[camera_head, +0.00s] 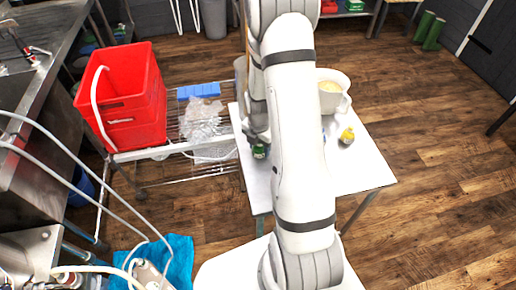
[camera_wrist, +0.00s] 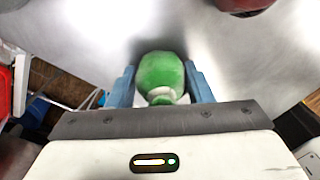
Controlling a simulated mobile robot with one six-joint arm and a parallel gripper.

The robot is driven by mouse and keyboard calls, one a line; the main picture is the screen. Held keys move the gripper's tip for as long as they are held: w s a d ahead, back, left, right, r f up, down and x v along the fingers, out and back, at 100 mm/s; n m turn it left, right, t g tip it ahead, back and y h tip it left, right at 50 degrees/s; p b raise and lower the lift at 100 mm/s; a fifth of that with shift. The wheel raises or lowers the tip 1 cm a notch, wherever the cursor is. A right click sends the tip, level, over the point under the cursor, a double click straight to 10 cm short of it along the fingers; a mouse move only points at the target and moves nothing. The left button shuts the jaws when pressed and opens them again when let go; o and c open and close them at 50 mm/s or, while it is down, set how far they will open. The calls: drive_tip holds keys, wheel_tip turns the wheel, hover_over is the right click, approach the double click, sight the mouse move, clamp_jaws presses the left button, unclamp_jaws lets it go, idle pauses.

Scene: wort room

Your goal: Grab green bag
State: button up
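The green bag (camera_wrist: 161,74) is a rounded green bundle with a pale band near its neck. In the wrist view it sits between the two blue fingers of my gripper (camera_wrist: 161,84). The fingers are close to both sides of it; I cannot tell whether they press on it. In the head view the green bag (camera_head: 260,152) shows small and dark at the left side of the white table, right below my gripper (camera_head: 257,138). My arm hides part of the table.
A red crate (camera_head: 135,105) and a wire rack (camera_head: 185,170) with plastic wrap and a blue block stand to the left. Wooden floor is clear at right.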

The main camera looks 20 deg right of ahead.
drive_tip(key=c, duration=0.5)
drive_tip(key=shift+c, duration=0.2)
